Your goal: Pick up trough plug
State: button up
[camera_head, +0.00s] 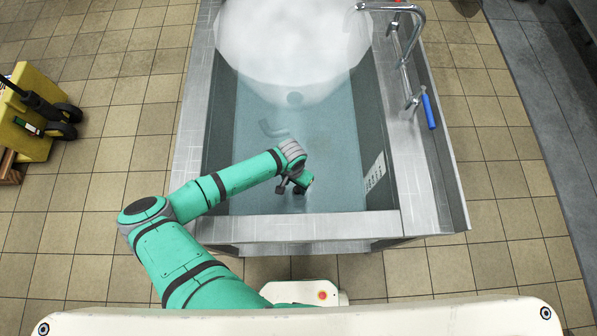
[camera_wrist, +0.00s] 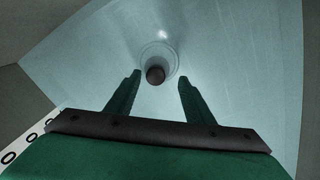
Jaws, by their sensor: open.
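The trough plug (camera_wrist: 155,75) shows in the wrist view as a small dark round knob inside a pale ring on the trough floor. It lies ahead of my gripper (camera_wrist: 158,80), roughly between the lines of the two fingers, and they do not appear to touch it. The gripper is open and empty. In the head view my gripper (camera_head: 290,189) points down inside the trough (camera_head: 190,130), near its front wall. I cannot make out the plug for sure in the head view; my gripper and wrist may hide it.
A tap (camera_head: 415,25) and a blue-handled tool (camera_head: 428,108) are at the right rim. A marked white plate (camera_head: 375,171) is on the right inner wall.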

aim_at(298, 188)
jog(key=f, duration=0.2)
jog(key=d+f, duration=0.1)
jog(key=f, duration=0.1)
jog(key=shift+s, duration=0.15)
jog(key=shift+f, duration=0.65)
jog(key=shift+c, duration=0.6)
grip_shut()
jog(key=shift+r, duration=0.1)
